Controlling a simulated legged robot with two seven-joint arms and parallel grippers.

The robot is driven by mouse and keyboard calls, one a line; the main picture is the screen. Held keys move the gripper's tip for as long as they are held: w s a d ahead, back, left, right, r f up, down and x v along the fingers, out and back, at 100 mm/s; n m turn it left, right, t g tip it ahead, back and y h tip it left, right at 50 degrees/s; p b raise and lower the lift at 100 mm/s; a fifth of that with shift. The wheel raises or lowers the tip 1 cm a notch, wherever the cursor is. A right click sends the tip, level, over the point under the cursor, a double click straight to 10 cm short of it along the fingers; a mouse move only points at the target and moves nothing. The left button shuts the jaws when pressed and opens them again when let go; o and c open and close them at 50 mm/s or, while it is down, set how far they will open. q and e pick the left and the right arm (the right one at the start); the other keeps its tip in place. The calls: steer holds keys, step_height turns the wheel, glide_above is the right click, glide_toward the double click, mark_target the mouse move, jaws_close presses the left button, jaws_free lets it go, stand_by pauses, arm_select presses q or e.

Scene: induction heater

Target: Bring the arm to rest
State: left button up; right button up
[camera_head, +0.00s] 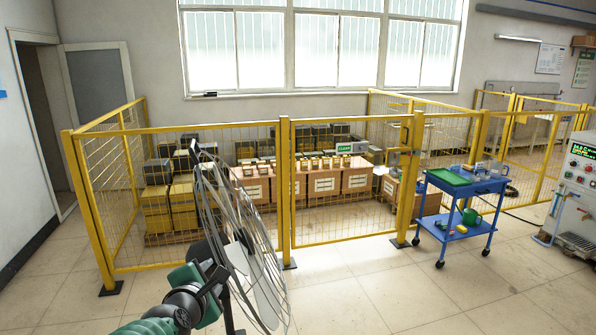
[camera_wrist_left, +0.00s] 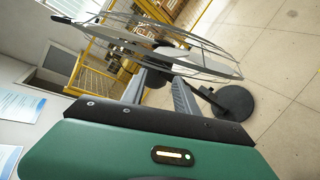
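My left arm reaches in from the bottom of the head view. Its gripper (camera_head: 212,279) is close to a grey pedestal fan (camera_head: 247,240). In the left wrist view the gripper's two grey fingers (camera_wrist_left: 160,92) stand apart, with a gap between them. The fan (camera_wrist_left: 185,52) is just past the fingertips there, its wire cage turned nearly edge-on. I see nothing held between the fingers, but whether a finger touches the fan I cannot tell. My right gripper is in neither view.
A yellow mesh fence (camera_head: 345,190) encloses boxes and crates behind the fan. A blue cart (camera_head: 463,205) with a green tray and a watering can stands right, near a grey machine (camera_head: 578,190). The fan's round base (camera_wrist_left: 235,102) rests on the floor. Floor at front right is clear.

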arm_select(q)
steer(key=s+a+f+m+g, duration=0.1)
steer(key=s+f+m+g, duration=0.9)
steer(key=s+f+m, duration=1.3)
steer(key=s+f, duration=0.3)
steer(key=s, duration=0.1)
steer(key=shift+f+m+g, duration=0.25)
steer(key=shift+m+g, duration=0.15)
